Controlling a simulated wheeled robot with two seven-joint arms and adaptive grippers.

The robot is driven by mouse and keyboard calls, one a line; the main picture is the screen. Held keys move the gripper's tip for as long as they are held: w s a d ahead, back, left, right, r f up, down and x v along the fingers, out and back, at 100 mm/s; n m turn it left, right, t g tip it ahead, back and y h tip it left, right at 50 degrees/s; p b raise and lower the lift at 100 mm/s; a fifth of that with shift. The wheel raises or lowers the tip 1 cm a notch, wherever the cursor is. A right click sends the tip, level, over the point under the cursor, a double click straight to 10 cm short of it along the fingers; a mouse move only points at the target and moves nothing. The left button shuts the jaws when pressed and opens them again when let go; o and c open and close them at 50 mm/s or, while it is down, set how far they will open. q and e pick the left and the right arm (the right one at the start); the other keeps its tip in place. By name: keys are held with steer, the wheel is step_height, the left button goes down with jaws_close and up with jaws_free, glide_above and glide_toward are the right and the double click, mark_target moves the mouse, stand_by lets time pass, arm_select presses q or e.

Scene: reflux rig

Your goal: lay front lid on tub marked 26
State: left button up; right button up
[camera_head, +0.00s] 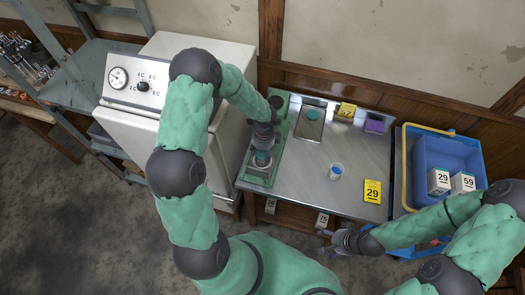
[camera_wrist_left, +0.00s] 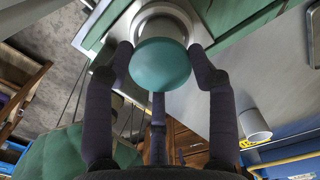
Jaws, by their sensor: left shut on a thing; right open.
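My left gripper (camera_head: 262,152) is shut on a lid with a rounded teal knob (camera_wrist_left: 160,65), over the front part of the green tray (camera_head: 252,176). A pale round rim (camera_wrist_left: 160,20) shows beyond the knob in the left wrist view; I cannot tell whether the lid touches what is under it. A second teal-topped piece (camera_head: 312,114) sits on a grey plate further back. A small white tub (camera_head: 336,171) stands on the metal table, also in the left wrist view (camera_wrist_left: 255,125); its marking is unreadable. No 26 is legible. My right gripper (camera_head: 333,243) is open at the table's front edge.
A yellow card marked 29 (camera_head: 372,191) lies on the table's right. Yellow (camera_head: 346,110) and purple (camera_head: 375,123) items are at the back. A blue crate (camera_head: 447,150) at right holds boxes marked 29 (camera_head: 438,182) and 59 (camera_head: 462,183). A white cabinet (camera_head: 170,60) stands left.

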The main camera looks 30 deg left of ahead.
arm_select(q)
steer(key=o, duration=1.2)
steer(key=shift+r, duration=0.1)
steer(key=shift+r+p, duration=3.25)
steer(key=shift+r, duration=0.7)
steer(key=shift+s+f, duration=0.1)
